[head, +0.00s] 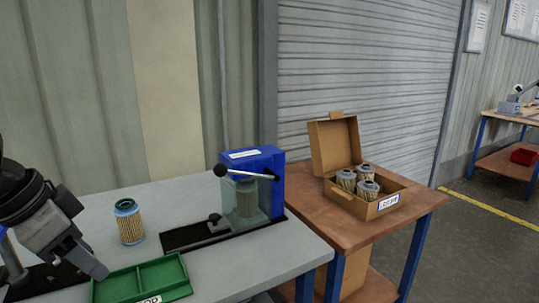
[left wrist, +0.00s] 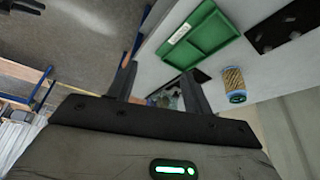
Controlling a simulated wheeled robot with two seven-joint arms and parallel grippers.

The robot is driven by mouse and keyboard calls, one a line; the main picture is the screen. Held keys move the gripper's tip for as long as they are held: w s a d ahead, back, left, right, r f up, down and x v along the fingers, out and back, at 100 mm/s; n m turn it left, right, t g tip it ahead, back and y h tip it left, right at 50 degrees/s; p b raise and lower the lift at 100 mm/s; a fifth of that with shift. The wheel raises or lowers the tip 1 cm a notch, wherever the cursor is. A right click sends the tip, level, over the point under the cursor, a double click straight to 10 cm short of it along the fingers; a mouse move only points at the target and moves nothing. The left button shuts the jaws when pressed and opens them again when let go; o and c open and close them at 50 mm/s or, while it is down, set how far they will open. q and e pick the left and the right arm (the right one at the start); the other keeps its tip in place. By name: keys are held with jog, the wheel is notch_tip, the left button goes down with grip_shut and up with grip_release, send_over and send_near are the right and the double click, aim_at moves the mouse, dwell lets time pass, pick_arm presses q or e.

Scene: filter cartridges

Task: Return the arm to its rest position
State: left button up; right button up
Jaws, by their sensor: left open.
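My left gripper (head: 84,262) is at the left of the head view, over the grey bench beside the green tray. Its two fingers stand apart in the left wrist view (left wrist: 160,82), with nothing held between them. A filter cartridge (head: 130,226) with a blue cap and tan pleats stands upright on the bench, right of the gripper and apart from it. It also shows in the left wrist view (left wrist: 234,84). My right gripper is not clearly seen in either view.
The green divided tray (head: 170,296) lies at the bench front; its visible compartments look empty. A blue press (head: 265,166) with a lever and clear guard stands behind. An open cardboard box (head: 362,208) on the wooden table (head: 300,212) holds three cartridges.

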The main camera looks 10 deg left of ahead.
pick_arm(q)
jog(key=w+d+f+m+t+h, duration=0.1)
jog(key=w+d+f+h, duration=0.15)
jog(key=d+f, duration=0.4)
jog(key=w+d+f+m+t+h, duration=0.1)
jog(key=w+d+f, duration=0.3)
jog(key=f, duration=0.6)
jog(key=s+d+f+n+t+y, duration=0.1)
jog(key=s+d+f+n+t, duration=0.1)
jog(key=s+d+f, duration=0.2)
jog(key=s+d+f+n+t+y, duration=0.1)
jog(key=s+d+f, duration=0.4)
jog(key=f, duration=0.6)
jog(key=shift+s+d+f+n+t, duration=0.2)
jog(key=shift+s+f+n+t, duration=0.1)
jog(key=shift+n+t, duration=0.5)
pick_arm(e)
jog(key=shift+w, duration=0.15)
